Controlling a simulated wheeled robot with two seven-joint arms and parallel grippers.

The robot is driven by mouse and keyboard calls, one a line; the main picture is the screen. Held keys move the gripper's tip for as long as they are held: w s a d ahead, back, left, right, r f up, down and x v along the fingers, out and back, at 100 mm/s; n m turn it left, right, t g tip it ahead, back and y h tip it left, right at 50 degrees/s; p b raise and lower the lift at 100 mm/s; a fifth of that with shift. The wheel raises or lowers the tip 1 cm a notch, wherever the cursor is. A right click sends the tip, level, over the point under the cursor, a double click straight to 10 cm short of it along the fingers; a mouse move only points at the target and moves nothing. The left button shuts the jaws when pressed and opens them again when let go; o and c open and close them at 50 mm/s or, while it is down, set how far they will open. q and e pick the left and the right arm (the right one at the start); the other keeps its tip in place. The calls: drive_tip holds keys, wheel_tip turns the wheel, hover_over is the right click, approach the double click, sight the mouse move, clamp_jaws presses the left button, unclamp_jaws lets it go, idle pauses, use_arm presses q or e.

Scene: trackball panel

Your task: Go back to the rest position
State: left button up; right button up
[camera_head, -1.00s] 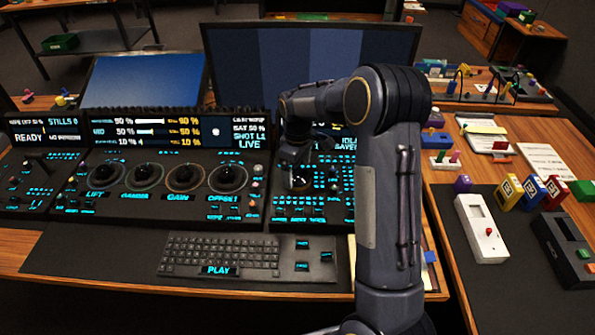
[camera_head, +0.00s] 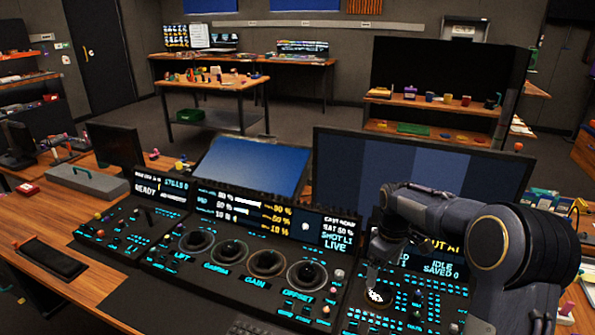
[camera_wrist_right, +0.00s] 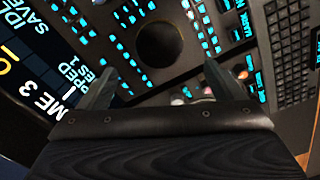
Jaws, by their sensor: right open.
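My right gripper (camera_head: 375,272) hangs over the right section of the control panel (camera_head: 408,310), its arm coming in from the right. In the right wrist view its two fingers (camera_wrist_right: 165,85) are spread wide, with nothing between them. A dark round trackball or socket (camera_wrist_right: 160,42) lies beyond the fingertips among lit cyan keys. In the head view a pale speckled round spot (camera_head: 376,296) shows just below the gripper; I cannot tell whether they touch. My left gripper is not in view.
Large dials (camera_head: 267,262) line the panel left of my arm. A dark monitor (camera_head: 365,165) and a tilted blue screen (camera_head: 252,165) stand behind it. A keyboard (camera_wrist_right: 285,55) shows in the wrist view. Floor is open around the back table (camera_head: 212,85).

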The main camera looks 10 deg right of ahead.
drive_tip(key=s+a+r+m+t+y, duration=0.1)
drive_tip(key=s+a+r+m, duration=0.1)
drive_tip(key=s+r, duration=0.35)
drive_tip(key=s+a+r+m+t+y+p, duration=0.1)
drive_tip(key=s+a+r+m+t, duration=0.15)
drive_tip(key=s, duration=0.65)
drive_tip(key=s+a+r+m+t+y, duration=0.1)
drive_tip(key=s+a+r, duration=0.2)
drive_tip(key=s, duration=0.4)
drive_tip(key=s+a+f+m+t, duration=0.1)
drive_tip(key=s+a+f+m, duration=0.1)
drive_tip(key=s+a, duration=0.2)
drive_tip(key=s, duration=0.3)
drive_tip(key=shift+s+f+m+y+p, duration=0.25)
drive_tip(key=shift+s+m+y+p, duration=0.05)
drive_tip(key=shift+m+y+p, duration=0.1)
